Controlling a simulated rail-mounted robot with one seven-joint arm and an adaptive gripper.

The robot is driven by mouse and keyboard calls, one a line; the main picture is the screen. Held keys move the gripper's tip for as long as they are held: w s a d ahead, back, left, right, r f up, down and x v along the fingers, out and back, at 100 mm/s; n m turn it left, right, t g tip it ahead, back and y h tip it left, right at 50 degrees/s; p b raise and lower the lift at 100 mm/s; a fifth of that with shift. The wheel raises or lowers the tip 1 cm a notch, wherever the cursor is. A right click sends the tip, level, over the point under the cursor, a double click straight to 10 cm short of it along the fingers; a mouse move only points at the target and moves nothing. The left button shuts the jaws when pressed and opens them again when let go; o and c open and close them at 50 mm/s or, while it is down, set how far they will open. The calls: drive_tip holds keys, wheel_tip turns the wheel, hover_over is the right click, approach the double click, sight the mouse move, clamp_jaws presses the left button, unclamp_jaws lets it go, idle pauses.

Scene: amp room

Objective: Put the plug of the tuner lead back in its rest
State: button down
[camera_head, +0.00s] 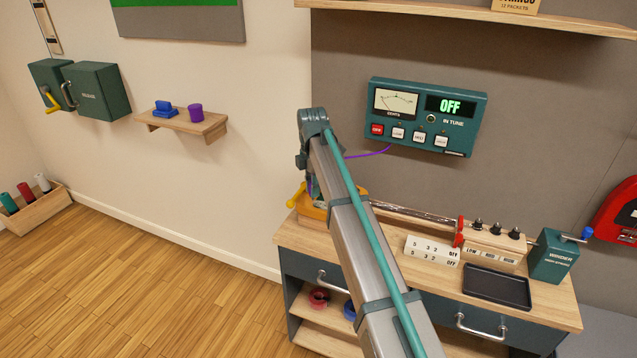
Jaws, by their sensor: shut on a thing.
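The tuner (427,115) is a teal box on the grey wall panel, with a dial, several buttons and a green "OFF" display. Its purple lead (368,154) leaves the underside and runs left behind my arm. My gripper is shut on the lead's end, the plug, but my arm link hides the fingers and plug. An orange-yellow fixture (313,211) on the bench is just below, partly covered. I cannot make out the plug's rest.
The wooden bench (395,255) holds a metal rod (415,213), a labelled white block (432,250), a black tray (497,287) and a teal winder (553,256). A small wall shelf (190,124) carries blue and purple items.

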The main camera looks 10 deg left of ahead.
drive_tip(key=shift+s+a+r, duration=0.1)
drive_tip(key=shift+s+r, duration=0.15)
drive_tip(key=shift+s, duration=0.2)
drive_tip(key=shift+r+p, duration=1.05)
drive_tip(key=shift+r, duration=0.25)
